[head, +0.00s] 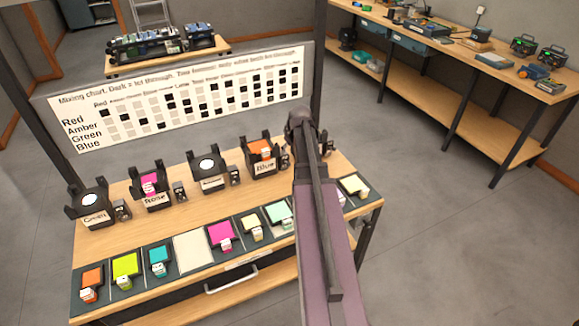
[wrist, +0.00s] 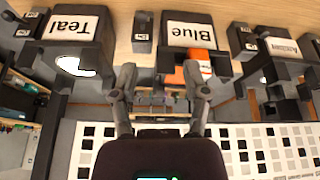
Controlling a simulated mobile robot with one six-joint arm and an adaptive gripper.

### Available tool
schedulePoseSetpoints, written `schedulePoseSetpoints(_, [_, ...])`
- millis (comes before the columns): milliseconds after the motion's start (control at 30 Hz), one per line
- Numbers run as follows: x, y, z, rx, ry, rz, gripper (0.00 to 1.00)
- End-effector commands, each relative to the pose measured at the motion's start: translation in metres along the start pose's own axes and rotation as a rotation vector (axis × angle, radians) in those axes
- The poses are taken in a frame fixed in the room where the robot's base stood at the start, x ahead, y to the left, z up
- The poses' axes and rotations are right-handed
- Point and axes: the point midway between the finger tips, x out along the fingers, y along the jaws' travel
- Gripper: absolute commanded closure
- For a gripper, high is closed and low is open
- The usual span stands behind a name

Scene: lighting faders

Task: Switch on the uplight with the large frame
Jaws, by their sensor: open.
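A row of black uplights stands along the back of the table. The wrist view also shows Teal (wrist: 75,35), which my arm hides in the head view. Small switch boxes (wrist: 142,32) stand beside the uplights. I cannot tell which uplight has the large frame. My gripper (wrist: 162,82) is open and empty, near Blue and Teal, apart from the switch boxes.
Gel frames lie along the table front, including orange (head: 91,279), lime (head: 125,267) and magenta (head: 221,235); one slot (head: 192,252) is bare. A mixing chart (head: 185,98) stands behind the uplights. A workbench (head: 455,50) is at the back right.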

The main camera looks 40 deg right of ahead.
Motion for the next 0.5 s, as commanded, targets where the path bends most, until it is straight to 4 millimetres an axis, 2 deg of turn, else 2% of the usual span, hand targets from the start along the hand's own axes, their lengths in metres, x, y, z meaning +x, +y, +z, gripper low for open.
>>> schedulePoseSetpoints(33, [0.003, 0.012, 0.000, -0.002, 0.006, 0.007, 0.40])
schedulePoseSetpoints(167, [0.003, 0.025, 0.001, -0.009, 0.017, 0.018, 0.40])
schedulePoseSetpoints(500, [0.003, 0.027, 0.001, -0.011, 0.019, 0.020, 0.40])
